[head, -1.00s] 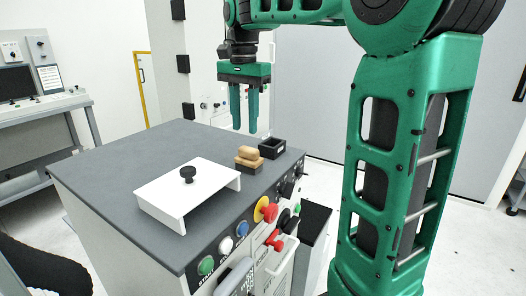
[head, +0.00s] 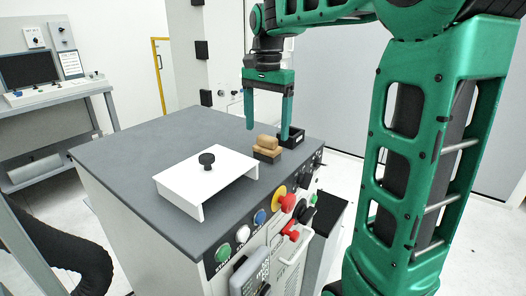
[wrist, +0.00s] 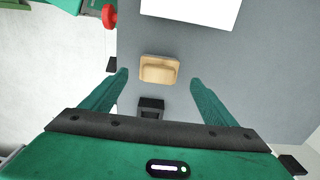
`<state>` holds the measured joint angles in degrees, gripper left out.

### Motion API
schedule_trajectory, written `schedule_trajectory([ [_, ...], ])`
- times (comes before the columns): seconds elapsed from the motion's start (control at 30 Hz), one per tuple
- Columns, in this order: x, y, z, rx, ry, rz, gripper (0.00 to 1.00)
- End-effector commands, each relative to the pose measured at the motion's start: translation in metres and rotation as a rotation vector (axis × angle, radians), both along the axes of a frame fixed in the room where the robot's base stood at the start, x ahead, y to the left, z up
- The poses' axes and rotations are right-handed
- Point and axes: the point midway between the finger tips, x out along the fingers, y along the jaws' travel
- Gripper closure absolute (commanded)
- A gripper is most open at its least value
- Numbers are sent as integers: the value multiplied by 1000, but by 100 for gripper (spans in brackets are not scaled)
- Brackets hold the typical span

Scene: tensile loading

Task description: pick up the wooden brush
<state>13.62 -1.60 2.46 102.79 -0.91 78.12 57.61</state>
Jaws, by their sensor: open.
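The wooden brush (head: 267,148) is a light brown block with a raised rounded handle. It rests on the grey cabinet top near its right edge. In the wrist view the brush (wrist: 159,69) lies ahead of the fingertips, roughly midway between their lines. My gripper (head: 268,134) is open and empty, pointing down above the cabinet top near the brush. The wrist view shows its two green fingers (wrist: 158,80) spread wide, with nothing between them touching either finger.
A small black open box (head: 291,137) stands just behind the brush, close to one finger in the head view. A white cover with a black knob (head: 208,182) sits to the left in front. Coloured buttons (head: 280,193) line the cabinet's front. The far left top is clear.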

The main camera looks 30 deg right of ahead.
Motion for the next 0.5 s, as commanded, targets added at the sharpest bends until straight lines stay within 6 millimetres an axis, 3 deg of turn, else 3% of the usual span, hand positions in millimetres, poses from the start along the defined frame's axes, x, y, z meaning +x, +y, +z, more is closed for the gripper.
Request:
schedule_trajectory([
  [0.17,0,0,-10,0,0,0,20],
  [0.5,-2,-2,-53,1,1,1,20],
])
